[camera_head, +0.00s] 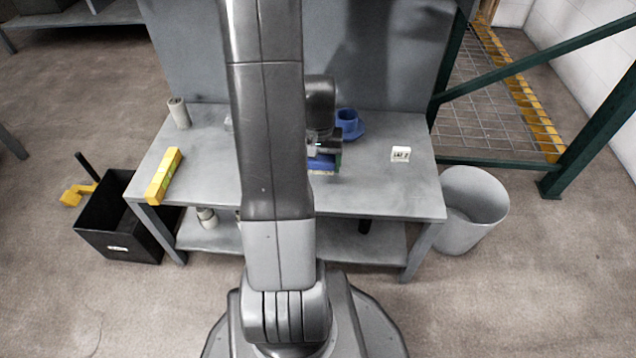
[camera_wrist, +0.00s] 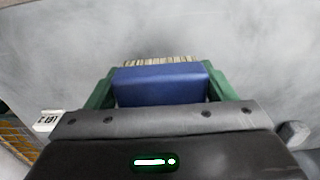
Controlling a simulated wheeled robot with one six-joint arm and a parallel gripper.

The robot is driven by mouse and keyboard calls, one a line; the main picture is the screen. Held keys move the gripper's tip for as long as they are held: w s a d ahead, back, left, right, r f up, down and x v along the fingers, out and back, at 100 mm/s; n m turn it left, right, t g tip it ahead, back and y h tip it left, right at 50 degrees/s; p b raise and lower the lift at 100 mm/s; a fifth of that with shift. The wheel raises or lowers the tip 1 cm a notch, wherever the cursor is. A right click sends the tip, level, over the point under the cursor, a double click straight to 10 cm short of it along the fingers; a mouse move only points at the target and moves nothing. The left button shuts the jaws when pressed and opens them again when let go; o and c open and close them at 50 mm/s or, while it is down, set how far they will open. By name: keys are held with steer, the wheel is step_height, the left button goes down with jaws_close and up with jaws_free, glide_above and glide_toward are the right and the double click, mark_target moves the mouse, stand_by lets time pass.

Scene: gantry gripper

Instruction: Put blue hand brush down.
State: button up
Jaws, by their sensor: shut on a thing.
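The blue hand brush (camera_wrist: 160,86) is between the green fingers of my gripper (camera_wrist: 162,85) in the wrist view, with its pale bristles showing beyond the blue body. My gripper is shut on it. In the head view the brush (camera_head: 322,162) is partly hidden by my arm, over the grey table (camera_head: 390,190) right of the middle. I cannot tell whether the bristles touch the tabletop.
A small white label block (camera_head: 400,154) is to the right. A yellow box (camera_head: 163,176) and a pale cylinder (camera_head: 179,112) are at the left. A grey bin (camera_head: 470,208) stands beside the table.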

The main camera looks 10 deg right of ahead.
mark_target(318, 186)
steer(key=shift+f+b, duration=0.95)
steer(key=shift+f, duration=1.85)
steer(key=shift+s+f+b, duration=0.2)
steer(key=shift+f+b, duration=0.3)
steer(key=shift+f, duration=0.1)
steer(key=o, duration=1.1)
steer(key=shift+a, duration=0.1)
steer(key=shift+o, duration=0.6)
steer(key=r+p, duration=0.5)
steer(key=r, duration=0.8)
steer(key=shift+w+r+p, duration=0.15)
steer(key=shift+w+p, duration=0.05)
steer(key=shift+p, duration=0.15)
